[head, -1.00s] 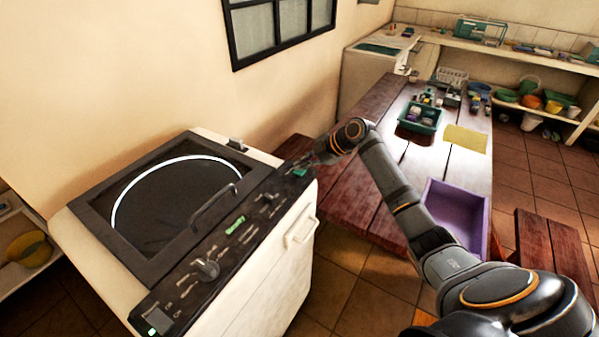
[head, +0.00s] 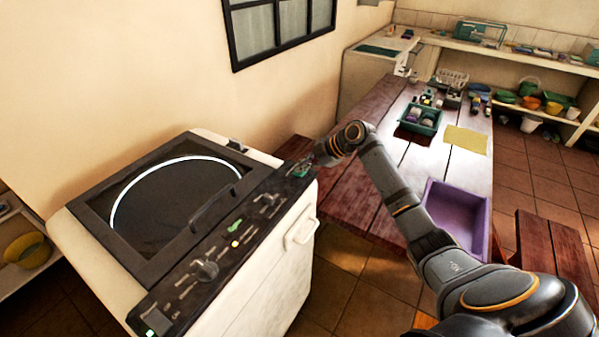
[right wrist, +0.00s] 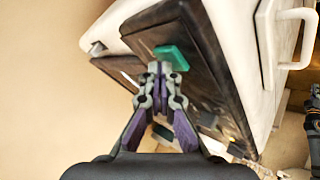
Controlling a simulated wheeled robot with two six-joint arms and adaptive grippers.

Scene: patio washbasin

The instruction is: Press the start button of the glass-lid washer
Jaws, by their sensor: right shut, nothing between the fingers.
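The glass-lid washer (head: 225,290) stands at the left, a white box with a dark framed lid (head: 165,205) that is down. The green start button (head: 300,170) is at the panel's far end and shows in the right wrist view (right wrist: 173,57). My right gripper (right wrist: 159,70) is shut and empty, its tips right by the green button. I cannot tell whether they touch it. My left gripper is out of view.
A wooden table (head: 385,205) stands right of the washer, with a purple tray (head: 455,215), a green crate (head: 432,128) and a yellow cloth (head: 468,140). A white handle (head: 301,230) sticks out from the washer's front. A wooden bench (head: 555,250) is at the right.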

